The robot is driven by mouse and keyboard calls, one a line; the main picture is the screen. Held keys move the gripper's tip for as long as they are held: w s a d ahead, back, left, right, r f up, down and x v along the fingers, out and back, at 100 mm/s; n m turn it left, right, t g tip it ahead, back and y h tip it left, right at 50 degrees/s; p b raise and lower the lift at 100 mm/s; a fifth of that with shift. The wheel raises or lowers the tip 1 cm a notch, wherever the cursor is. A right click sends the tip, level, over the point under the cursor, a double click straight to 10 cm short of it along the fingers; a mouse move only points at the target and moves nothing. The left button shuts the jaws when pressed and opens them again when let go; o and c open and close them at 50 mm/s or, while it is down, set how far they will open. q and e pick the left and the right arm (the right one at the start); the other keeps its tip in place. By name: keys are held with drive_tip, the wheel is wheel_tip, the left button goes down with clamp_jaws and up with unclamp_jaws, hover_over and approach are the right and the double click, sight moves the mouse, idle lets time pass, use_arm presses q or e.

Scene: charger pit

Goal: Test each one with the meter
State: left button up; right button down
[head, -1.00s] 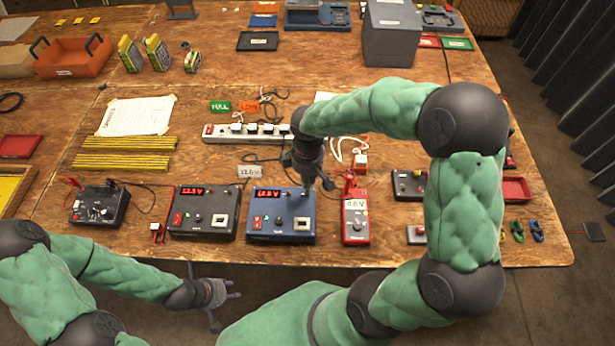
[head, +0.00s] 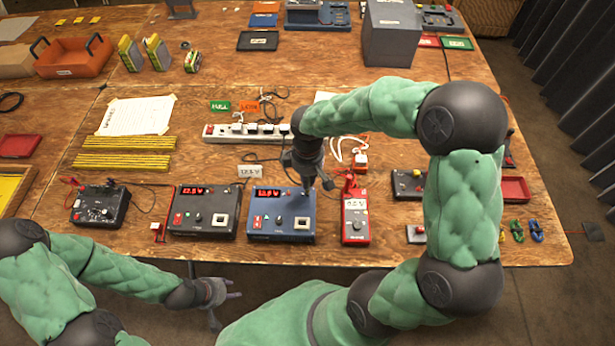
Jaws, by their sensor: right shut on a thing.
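The red meter (head: 355,222) lies at the table's front, with a pale display and red leads at its top. Left of it are a blue unit (head: 281,214) and a black unit (head: 203,213), each with a red lit display, a knob and a white-framed socket. My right gripper (head: 307,190) points down over the blue unit's right rear part. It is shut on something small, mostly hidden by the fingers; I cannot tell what. My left gripper (head: 222,294) is open and empty, in front of the table edge, below the black unit.
A small black box (head: 100,206) with leads stands at left. Behind are a power strip (head: 245,132), a 12.x V tag (head: 250,171), yellow rods (head: 125,152) and a paper sheet (head: 137,116). My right arm covers part of the right side. A red tray (head: 515,189) lies there.

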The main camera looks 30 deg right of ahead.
drive_tip(key=shift+f+b, duration=0.35)
drive_tip(key=shift+f, duration=0.55)
idle(2.0)
drive_tip(key=c, duration=0.8)
unclamp_jaws()
drive_tip(key=shift+c, duration=0.2)
drive_tip(key=shift+r, duration=0.1)
drive_tip(key=shift+r+p, duration=3.1)
drive_tip(key=shift+r, duration=0.55)
